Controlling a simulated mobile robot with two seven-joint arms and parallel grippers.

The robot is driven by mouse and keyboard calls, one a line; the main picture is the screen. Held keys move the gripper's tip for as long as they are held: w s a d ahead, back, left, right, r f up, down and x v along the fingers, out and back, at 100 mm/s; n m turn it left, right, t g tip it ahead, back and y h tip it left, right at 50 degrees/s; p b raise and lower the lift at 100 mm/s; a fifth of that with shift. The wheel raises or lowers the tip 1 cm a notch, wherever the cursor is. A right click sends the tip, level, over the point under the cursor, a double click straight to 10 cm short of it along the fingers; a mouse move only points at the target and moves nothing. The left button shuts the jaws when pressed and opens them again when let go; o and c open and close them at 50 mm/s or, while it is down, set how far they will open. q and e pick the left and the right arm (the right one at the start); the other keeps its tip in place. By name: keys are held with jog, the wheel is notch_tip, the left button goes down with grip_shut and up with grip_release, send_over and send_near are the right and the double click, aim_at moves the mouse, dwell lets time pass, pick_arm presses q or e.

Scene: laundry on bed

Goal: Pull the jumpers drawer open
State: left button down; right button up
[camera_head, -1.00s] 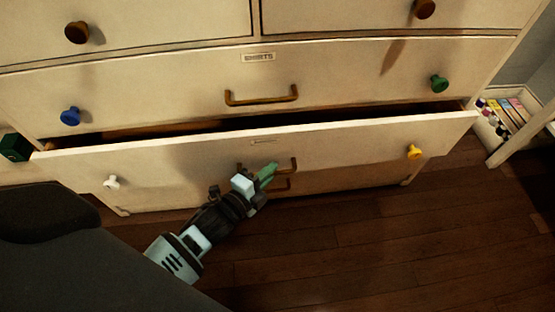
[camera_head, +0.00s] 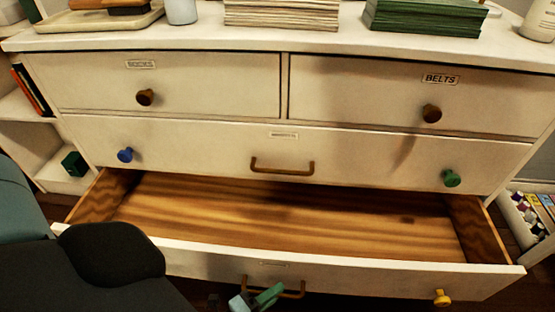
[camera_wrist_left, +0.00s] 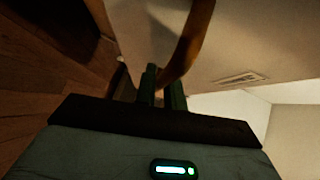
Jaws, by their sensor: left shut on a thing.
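The lowest drawer (camera_head: 370,277) in view stands well open, with an empty striped wooden inside (camera_head: 280,215). Its small label cannot be read, so I cannot confirm that it says jumpers. Its brass bar handle (camera_head: 292,292) is at the bottom of the head view. My left gripper (camera_head: 264,297) is at that handle, shut on it. In the left wrist view the green fingers (camera_wrist_left: 163,85) close around the bar (camera_wrist_left: 190,40). My right gripper is not in view.
Above are a shut drawer with a bar handle (camera_head: 282,168) and shut drawers marked socks (camera_head: 140,64) and belts (camera_head: 440,78). Paper stacks (camera_head: 282,14) and green books (camera_head: 424,17) stand on top. A yellow knob (camera_head: 441,298) sits on the open drawer's front. Shelves flank the dresser.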

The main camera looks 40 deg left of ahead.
pick_arm(q)
jog(key=shift+s+d, duration=0.45)
jog(key=shift+s, duration=0.2)
jog(key=shift+s+d, duration=0.4)
jog(key=shift+s, duration=0.2)
jog(key=c, duration=1.5)
grip_release()
jog(key=p+v, duration=0.2)
jog(key=v, duration=0.5)
jog(key=shift+s+a, duration=0.1)
jog(key=shift+s, duration=0.25)
